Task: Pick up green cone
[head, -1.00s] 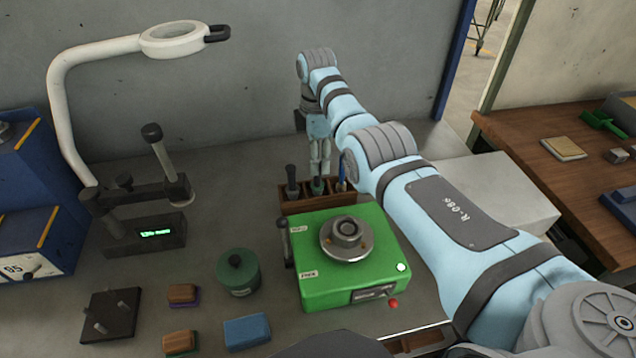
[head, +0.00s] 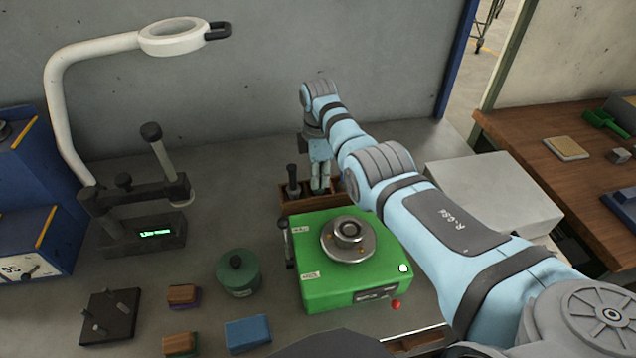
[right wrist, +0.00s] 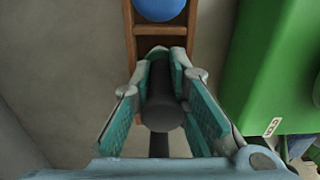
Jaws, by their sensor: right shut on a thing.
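My right gripper (head: 320,182) points down into the wooden rack (head: 312,206) behind the green machine. Its fingers are shut on the middle piece there, the green cone, whose body is mostly hidden by them in the head view. In the right wrist view the fingers (right wrist: 160,75) close around a piece whose showing part is a dark grey cylinder (right wrist: 164,108); no clear green shows on it. The piece appears to be still in the rack. My left gripper is not in view.
A dark-handled piece (head: 292,178) stands at the rack's left end. A blue round top (right wrist: 160,6) shows at the other end in the right wrist view. The green machine (head: 330,278) stands close in front. A pale block (head: 490,190) lies right.

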